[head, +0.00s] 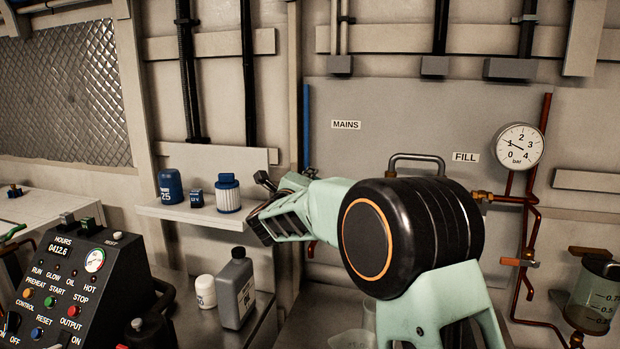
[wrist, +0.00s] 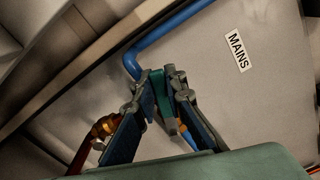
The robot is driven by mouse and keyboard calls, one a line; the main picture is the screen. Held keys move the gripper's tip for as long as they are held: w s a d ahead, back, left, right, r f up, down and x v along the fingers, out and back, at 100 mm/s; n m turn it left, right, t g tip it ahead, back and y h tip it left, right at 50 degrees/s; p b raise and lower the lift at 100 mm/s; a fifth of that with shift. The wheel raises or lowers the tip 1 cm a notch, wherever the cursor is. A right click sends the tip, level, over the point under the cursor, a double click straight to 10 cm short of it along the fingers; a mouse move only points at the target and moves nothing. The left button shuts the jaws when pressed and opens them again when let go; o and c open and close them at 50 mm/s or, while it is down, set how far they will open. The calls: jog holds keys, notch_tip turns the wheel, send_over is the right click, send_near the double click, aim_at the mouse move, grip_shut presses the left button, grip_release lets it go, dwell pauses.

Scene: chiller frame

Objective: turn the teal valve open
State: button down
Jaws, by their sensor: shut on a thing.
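The teal valve handle (wrist: 160,95) shows in the wrist view as a narrow teal piece between my two fingers. My gripper (wrist: 156,84) is shut on it, with one finger on each side. The blue pipe (wrist: 160,42) bends down to just beyond the fingertips. The valve body is mostly hidden by my fingers, so how far the handle is turned cannot be told. In the head view my own arm covers the valve, and only the upper blue pipe (head: 306,125) shows beside the MAINS label (head: 346,125).
A brass fitting (wrist: 105,127) on a red pipe sits left of my fingers in the wrist view. A shelf (head: 190,214) with a blue bottle and a filter is left of my arm. A grey bottle (head: 236,288) stands below. A gauge (head: 519,147) is at right.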

jog(key=c, duration=1.9)
grip_release()
jog(key=shift+c, duration=0.2)
jog(key=shift+r, duration=0.1)
